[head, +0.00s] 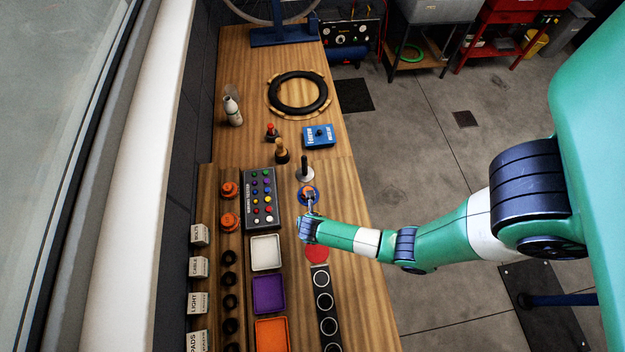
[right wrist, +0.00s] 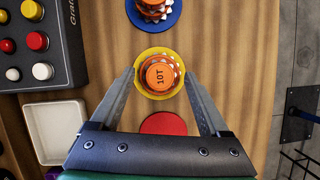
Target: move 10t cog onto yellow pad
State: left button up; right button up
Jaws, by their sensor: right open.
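The 10T cog, with an orange top marked 10T (right wrist: 160,75), sits over the yellow pad (right wrist: 140,86) in the right wrist view, with the pad's rim showing around it. My right gripper (right wrist: 159,76) is open. Its two fingers stand apart on either side of the cog, with gaps visible. In the head view my right gripper (head: 309,209) covers the yellow pad and the 10T cog. My left gripper is in neither view.
Another orange-topped cog (right wrist: 152,5) sits on a blue pad (right wrist: 153,24) beyond the yellow one. A red pad (right wrist: 164,124) lies on the near side. The grading tester box (head: 262,198) and a white tray (head: 265,253) stand to the left.

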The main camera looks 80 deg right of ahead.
jog(key=shift+r, duration=0.3)
jog(key=p+v, duration=0.3)
jog(key=v, duration=0.8)
jog(key=shift+a+r, duration=0.3)
